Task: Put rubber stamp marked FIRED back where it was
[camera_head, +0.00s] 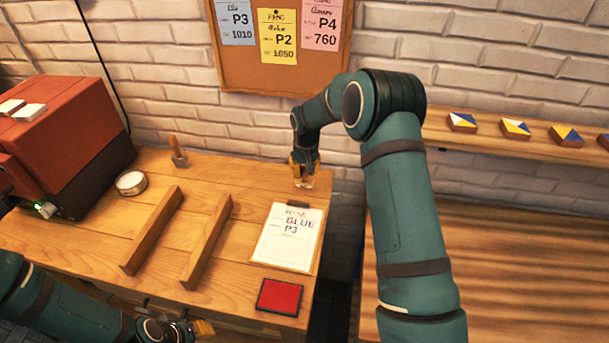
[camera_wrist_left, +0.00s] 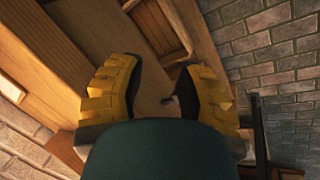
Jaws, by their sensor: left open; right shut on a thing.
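My right gripper (camera_head: 304,166) is above the back right part of the wooden table, just behind the clipboard. It is shut on a small pale thing (camera_head: 305,183), mostly hidden by the fingers; it may be a rubber stamp, but no marking is legible. Another small upright thing with a brown handle and grey base (camera_head: 178,152), like a stamp, stands at the table's back left. My left gripper (camera_head: 201,328) is low at the table's front edge. In the left wrist view, its yellow fingers (camera_wrist_left: 158,95) are apart with nothing held between them.
A clipboard with a white sheet (camera_head: 287,252) reading GLUE P3 lies at the right. A red pad (camera_head: 278,297) lies in front of it. Two wooden rails (camera_head: 207,242), a white round tin (camera_head: 131,183) and a red machine (camera_head: 75,130) are to the left. A shelf (camera_head: 470,147) holds painted tiles.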

